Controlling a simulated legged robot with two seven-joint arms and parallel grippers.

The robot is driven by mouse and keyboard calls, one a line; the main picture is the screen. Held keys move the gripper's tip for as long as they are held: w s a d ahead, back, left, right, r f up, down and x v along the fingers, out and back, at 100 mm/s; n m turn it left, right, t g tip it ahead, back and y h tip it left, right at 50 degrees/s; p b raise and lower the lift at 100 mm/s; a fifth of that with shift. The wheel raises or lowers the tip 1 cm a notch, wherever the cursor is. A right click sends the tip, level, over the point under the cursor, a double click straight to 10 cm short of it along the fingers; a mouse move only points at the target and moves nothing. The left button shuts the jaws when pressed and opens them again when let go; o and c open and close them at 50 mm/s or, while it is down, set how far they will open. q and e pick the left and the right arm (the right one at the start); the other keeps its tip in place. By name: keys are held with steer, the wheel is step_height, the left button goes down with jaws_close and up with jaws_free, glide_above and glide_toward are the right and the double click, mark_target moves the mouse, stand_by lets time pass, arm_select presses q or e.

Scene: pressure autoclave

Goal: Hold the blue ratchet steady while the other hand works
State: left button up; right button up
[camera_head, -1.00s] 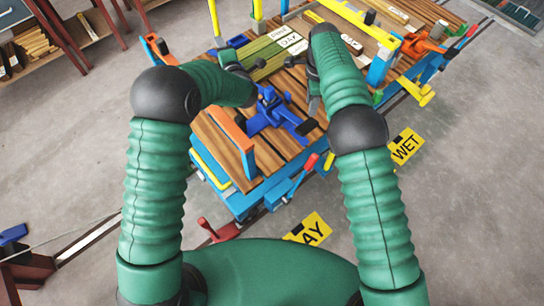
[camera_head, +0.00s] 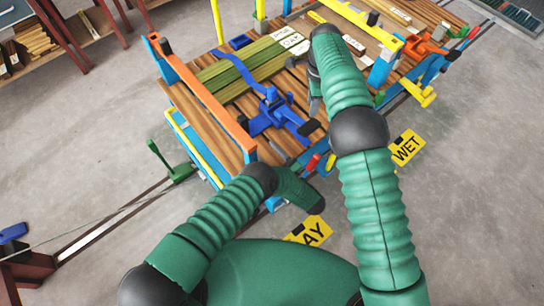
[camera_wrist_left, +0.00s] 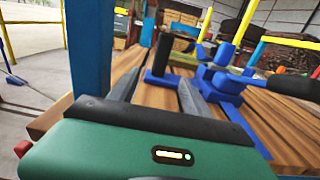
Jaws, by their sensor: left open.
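The blue ratchet (camera_head: 272,112) stands on the plank deck near the cart's front edge, its black handle pointing right and toward me. It also shows in the left wrist view (camera_wrist_left: 226,78), beyond my left gripper's fingers. My left gripper (camera_wrist_left: 158,92) is open, with no object seen held between its fingers. In the head view its green hand is low at the near edge of the cart, apart from the ratchet. My right gripper (camera_head: 315,88) is over the deck just right of the ratchet. My own arm hides most of it, so its jaws are unclear.
An orange rail (camera_head: 208,100) runs along the cart's left side. Green boards (camera_head: 238,70) with white labels lie behind the ratchet. A yellow frame (camera_head: 350,18) crosses the far right. A green lever (camera_head: 168,162) stands left of the cart. Yellow signs (camera_head: 406,147) lie on open floor.

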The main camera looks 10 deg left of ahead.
mark_target(246, 130)
arm_select(q)
steer(key=x, duration=1.4)
steer(key=shift+d, duration=0.1)
jaws_close()
stand_by(0.7)
